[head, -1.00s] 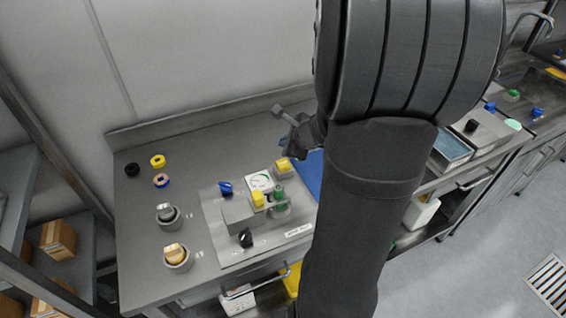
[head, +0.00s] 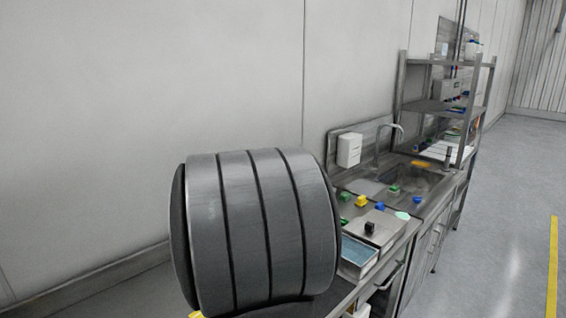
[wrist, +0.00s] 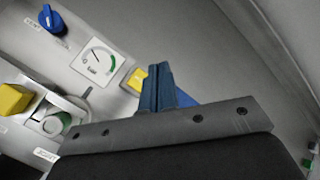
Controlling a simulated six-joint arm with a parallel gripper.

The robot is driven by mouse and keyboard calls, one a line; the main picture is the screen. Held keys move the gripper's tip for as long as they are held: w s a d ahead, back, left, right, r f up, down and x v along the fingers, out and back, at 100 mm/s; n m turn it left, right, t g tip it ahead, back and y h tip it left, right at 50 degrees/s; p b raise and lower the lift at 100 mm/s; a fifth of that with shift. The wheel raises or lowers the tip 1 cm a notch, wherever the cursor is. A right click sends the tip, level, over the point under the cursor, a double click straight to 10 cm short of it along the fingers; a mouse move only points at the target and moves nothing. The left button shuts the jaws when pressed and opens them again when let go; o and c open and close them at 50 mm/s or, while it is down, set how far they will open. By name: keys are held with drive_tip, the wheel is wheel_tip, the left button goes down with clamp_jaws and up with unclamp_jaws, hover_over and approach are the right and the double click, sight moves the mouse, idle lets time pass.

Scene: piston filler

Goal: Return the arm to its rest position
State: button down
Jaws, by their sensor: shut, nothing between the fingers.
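My gripper (wrist: 158,92) shows in the wrist view, its narrow blue-grey fingers together with nothing between them. It hangs over the grey bench of the filler, apart from the things below. Beyond and around it in that view are a white pressure gauge (wrist: 97,62), a blue knob (wrist: 52,22), a yellow block (wrist: 137,79) and a larger yellow block (wrist: 13,99) at the left edge. In the head view a large grey segment of my arm fills the lower middle and hides the filler; my gripper is not visible there.
In the head view, a blue-lined tray (head: 357,252) stands on the bench right of my arm. Beyond it are small coloured blocks, a sink with a faucet (head: 391,132) and a metal shelf rack (head: 437,105). Open floor lies at the right; a plain wall stands behind.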

drive_tip(key=shift+r, duration=0.95)
